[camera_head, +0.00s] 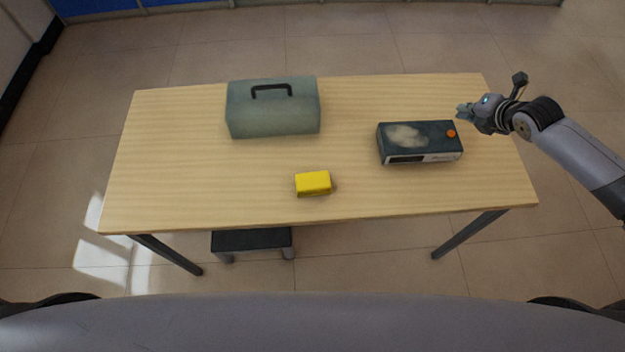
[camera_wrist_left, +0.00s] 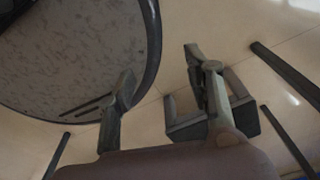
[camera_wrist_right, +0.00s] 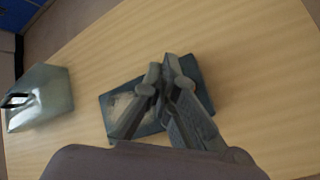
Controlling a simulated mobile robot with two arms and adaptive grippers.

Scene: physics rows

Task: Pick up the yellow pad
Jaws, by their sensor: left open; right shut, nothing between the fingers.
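The yellow pad (camera_head: 313,183) is a small yellow block lying on the wooden table (camera_head: 200,185), near its front edge and around the middle. Nothing touches it. My right gripper (camera_head: 463,111) is shut and empty above the right side of the table, well to the right of the pad. In the right wrist view my right gripper (camera_wrist_right: 167,68) shows with its fingers together over the dark box. The pad does not show in that view. My left gripper (camera_wrist_left: 160,95) is open and empty in the left wrist view, with floor behind it. It is out of the head view.
A grey-green toolbox (camera_head: 272,112) with a black handle stands at the back left of the table; it also shows in the right wrist view (camera_wrist_right: 42,98). A dark box (camera_head: 420,142) lies right of the pad. A dark stool (camera_head: 251,241) stands under the front edge.

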